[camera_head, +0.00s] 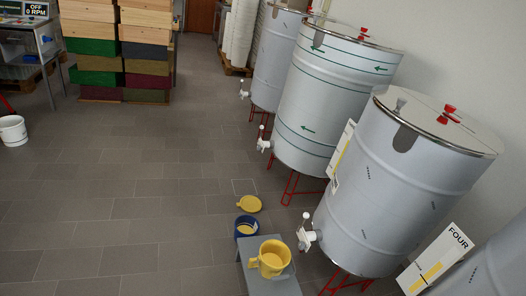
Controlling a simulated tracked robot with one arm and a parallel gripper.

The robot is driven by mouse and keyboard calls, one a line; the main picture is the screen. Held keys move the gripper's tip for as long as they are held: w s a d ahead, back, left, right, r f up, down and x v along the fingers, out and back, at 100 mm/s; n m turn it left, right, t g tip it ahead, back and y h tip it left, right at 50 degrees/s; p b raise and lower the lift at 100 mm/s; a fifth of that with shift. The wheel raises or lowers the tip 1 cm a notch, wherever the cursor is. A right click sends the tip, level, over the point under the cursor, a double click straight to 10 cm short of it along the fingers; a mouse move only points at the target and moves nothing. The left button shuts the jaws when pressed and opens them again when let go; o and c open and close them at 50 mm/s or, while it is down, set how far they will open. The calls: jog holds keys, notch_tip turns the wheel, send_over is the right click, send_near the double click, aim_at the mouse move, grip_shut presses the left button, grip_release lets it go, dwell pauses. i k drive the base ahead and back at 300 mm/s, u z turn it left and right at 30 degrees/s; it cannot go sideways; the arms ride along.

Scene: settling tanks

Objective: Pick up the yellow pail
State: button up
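The yellow pail (271,260) stands upright near the bottom centre of the view, on a low grey stand (249,272). It has a handle on its left side, and its open top faces up. The pail sits just left of and below the white tap (307,236) of the nearest tank. My gripper does not show in this view.
Large metal tanks (400,185) on red legs line the right. Stacked boxes (95,62) stand at back left, a white bucket (13,131) at left. Left-centre floor is clear.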

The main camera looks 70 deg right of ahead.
aim_at(275, 255)
jog(key=u, duration=0.05)
jog(key=i, duration=2.45)
jog(key=z, duration=3.5)
jog(key=i, duration=1.05)
jog(key=u, duration=0.05)
